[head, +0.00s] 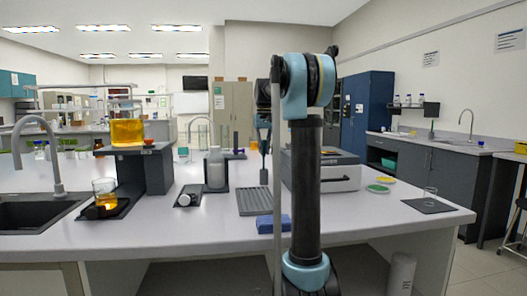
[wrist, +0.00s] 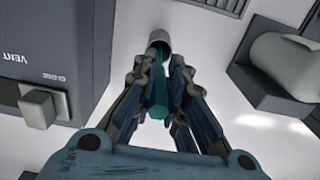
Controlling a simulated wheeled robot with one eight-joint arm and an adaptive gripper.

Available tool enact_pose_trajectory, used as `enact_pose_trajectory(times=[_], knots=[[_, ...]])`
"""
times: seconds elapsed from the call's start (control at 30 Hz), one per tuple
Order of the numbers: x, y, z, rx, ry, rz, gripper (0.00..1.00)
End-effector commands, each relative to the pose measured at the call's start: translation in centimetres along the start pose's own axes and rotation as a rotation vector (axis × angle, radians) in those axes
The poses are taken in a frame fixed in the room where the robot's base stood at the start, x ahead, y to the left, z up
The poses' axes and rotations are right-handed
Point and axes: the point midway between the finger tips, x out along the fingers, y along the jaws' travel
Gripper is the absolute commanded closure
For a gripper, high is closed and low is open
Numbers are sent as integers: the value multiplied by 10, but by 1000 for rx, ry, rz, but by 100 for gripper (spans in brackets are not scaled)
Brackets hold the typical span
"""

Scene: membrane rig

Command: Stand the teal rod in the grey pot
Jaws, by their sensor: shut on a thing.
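In the wrist view my gripper (wrist: 161,92) is shut on the teal rod (wrist: 159,98), which lies between the two fingers. The rod runs from between the fingers up toward the grey pot (wrist: 158,37), a small round grey cup just beyond the fingertips. The rod's far end overlaps the pot's opening in the picture; I cannot tell whether it is inside or only above it. In the head view my arm stands in front, and I cannot make out the gripper, rod or pot clearly.
A dark box marked VENT (wrist: 50,60) stands close left of the gripper in the wrist view. A pale rounded object in a dark holder (wrist: 262,88) is at right. The head view shows a ribbed grey tray (head: 254,201) and a blue block (head: 272,224) on the bench.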

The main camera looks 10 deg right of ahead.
Motion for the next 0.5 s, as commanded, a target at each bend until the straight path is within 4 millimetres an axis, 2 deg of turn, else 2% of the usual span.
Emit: enact_pose_trajectory(times=[0.07, 0.1, 0.2, 0.5], knots=[[1, 0, 0, 0, 0, 0, 100], [2, 0, 0, 0, 0, 0, 86], [1, 0, 0, 0, 0, 0, 68], [1, 0, 0, 0, 0, 0, 68]])
